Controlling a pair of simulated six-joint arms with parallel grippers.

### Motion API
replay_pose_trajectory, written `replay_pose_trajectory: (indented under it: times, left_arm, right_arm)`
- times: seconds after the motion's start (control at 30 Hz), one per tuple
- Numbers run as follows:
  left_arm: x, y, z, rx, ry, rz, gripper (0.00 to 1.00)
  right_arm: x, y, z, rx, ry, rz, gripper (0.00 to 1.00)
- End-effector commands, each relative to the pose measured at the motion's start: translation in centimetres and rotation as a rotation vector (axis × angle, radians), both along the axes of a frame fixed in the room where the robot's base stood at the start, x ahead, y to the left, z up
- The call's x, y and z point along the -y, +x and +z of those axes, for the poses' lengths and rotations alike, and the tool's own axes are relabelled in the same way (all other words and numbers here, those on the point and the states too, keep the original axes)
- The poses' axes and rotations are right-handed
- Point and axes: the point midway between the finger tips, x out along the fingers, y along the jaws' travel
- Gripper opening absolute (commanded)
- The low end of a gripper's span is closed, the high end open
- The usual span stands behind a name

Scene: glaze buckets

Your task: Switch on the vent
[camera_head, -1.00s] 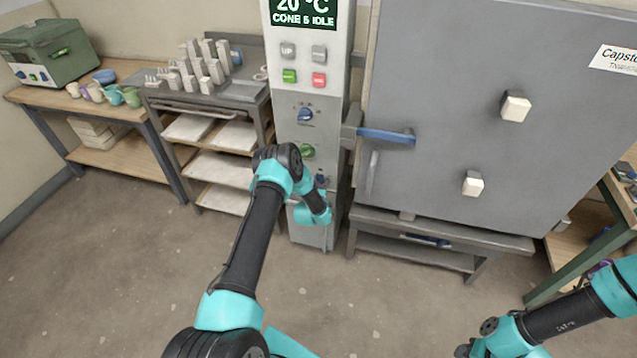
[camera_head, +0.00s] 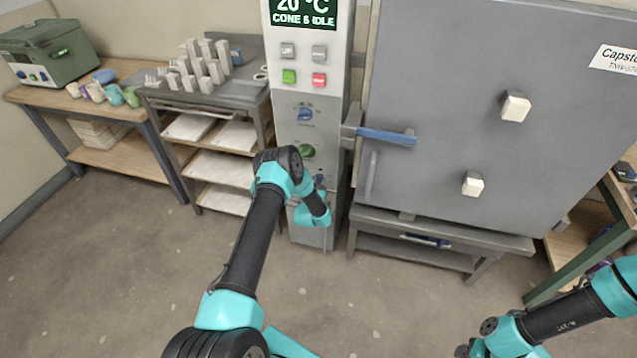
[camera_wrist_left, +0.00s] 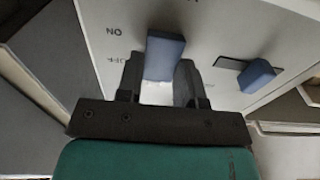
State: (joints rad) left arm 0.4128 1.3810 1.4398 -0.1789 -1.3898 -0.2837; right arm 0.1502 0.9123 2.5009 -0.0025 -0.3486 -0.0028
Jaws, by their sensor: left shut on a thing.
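In the left wrist view, a blue switch handle (camera_wrist_left: 166,50) stands out from the pale panel beside ON and OFF lettering. My left gripper (camera_wrist_left: 160,70) is shut on this handle, with one dark finger on each side of it. No vent label can be read on it. In the head view, my left arm reaches to the lower part of the control column (camera_head: 310,100). A bit of blue (camera_head: 320,180) shows there beside my wrist, which hides most of the gripper. My right arm is at the lower right, its gripper out of frame.
A second blue handle (camera_wrist_left: 257,75) sits in a slot to the right in the wrist view. A blue dial (camera_head: 305,114) and green knob (camera_head: 306,151) are higher on the column. The grey kiln door (camera_head: 440,120) with its blue latch handle (camera_head: 385,136) is close on the right.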

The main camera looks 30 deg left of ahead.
Motion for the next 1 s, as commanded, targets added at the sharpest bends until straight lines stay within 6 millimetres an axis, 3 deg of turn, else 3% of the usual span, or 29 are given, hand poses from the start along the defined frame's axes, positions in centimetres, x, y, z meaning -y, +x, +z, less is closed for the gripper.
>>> replay_pose_trajectory:
  times: [0.3, 0.6, 0.63, 0.87, 1.0]
  left_arm:
    - [0.04, -0.06, -0.43, 0.153, 0.041, 0.0, 0.1]
    - [0.03, -0.06, -0.36, 0.16, 0.044, -0.001, 0.1]
    - [0.03, -0.06, -0.36, 0.16, 0.044, -0.001, 0.37]
    - [0.03, -0.07, -0.36, 0.159, 0.043, 0.0, 0.59]
    - [0.02, -0.07, -0.37, 0.158, 0.043, 0.0, 0.6]
  right_arm:
    - [0.0, 0.0, 0.0, 0.0, 0.0, 0.0, 0.43]
    - [0.0, 0.0, 0.0, 0.0, 0.0, 0.0, 0.43]
    - [0.0, 0.0, 0.0, 0.0, 0.0, 0.0, 0.43]
    - [0.0, 0.0, 0.0, 0.0, 0.0, 0.0, 0.43]
    - [0.0, 0.0, 0.0, 0.0, 0.0, 0.0, 0.43]
